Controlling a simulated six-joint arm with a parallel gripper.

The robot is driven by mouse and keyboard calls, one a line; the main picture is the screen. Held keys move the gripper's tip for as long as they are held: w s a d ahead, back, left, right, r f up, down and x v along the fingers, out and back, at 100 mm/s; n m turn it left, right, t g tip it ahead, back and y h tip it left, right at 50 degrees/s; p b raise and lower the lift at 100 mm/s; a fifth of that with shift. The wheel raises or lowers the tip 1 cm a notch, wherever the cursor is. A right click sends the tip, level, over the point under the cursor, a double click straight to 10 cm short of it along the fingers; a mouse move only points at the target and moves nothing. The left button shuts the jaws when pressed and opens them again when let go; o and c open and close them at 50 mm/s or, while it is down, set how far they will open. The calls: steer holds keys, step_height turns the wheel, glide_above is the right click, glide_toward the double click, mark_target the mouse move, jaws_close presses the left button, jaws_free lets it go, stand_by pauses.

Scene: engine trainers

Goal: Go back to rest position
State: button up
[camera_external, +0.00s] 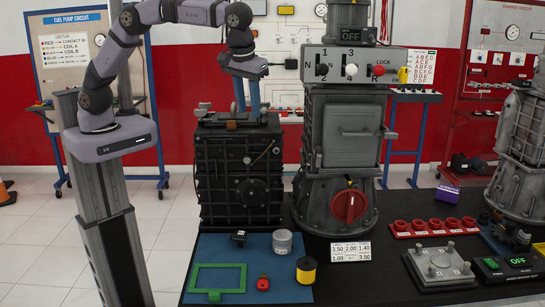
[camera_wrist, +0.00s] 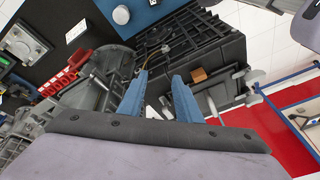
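My gripper (camera_external: 247,110) points down just above the top of the black engine block (camera_external: 238,180), near its back edge. In the wrist view, the two blue fingers of my gripper (camera_wrist: 160,75) are apart, with no object held between them. The black engine block (camera_wrist: 195,50) shows beyond the fingertips, with a small orange-brown part (camera_wrist: 198,75) on it. I cannot tell whether the fingertips touch the block.
A grey machine (camera_external: 342,150) with levers and a red knob stands close right of the block. A blue mat (camera_external: 215,250) in front holds a green frame (camera_external: 217,279), a grey cylinder (camera_external: 282,242) and a yellow-black spool (camera_external: 306,271). Red cups (camera_external: 435,226) stand at right.

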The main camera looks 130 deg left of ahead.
steer(key=s+d+f+m+t, duration=0.1)
steer(key=d+f+m, duration=0.45)
steer(key=d, duration=0.45)
steer(key=s+d+f+m+h+b, duration=0.1)
steer(key=s+d+f+m, duration=0.5)
steer(key=s+d+m, duration=0.1)
steer(key=s+d+f+m+h+b, duration=0.1)
steer(key=s+d+f+m+b, duration=0.1)
steer(key=s+d+f+m, duration=0.4)
steer(key=s+d+m, duration=0.1)
steer(key=s+d, duration=0.3)
steer(key=d, duration=0.2)
steer(key=shift+s+t+h, duration=0.2)
steer(key=shift+t+h, duration=0.2)
steer(key=shift+w+a, duration=0.1)
stand_by(1.2)
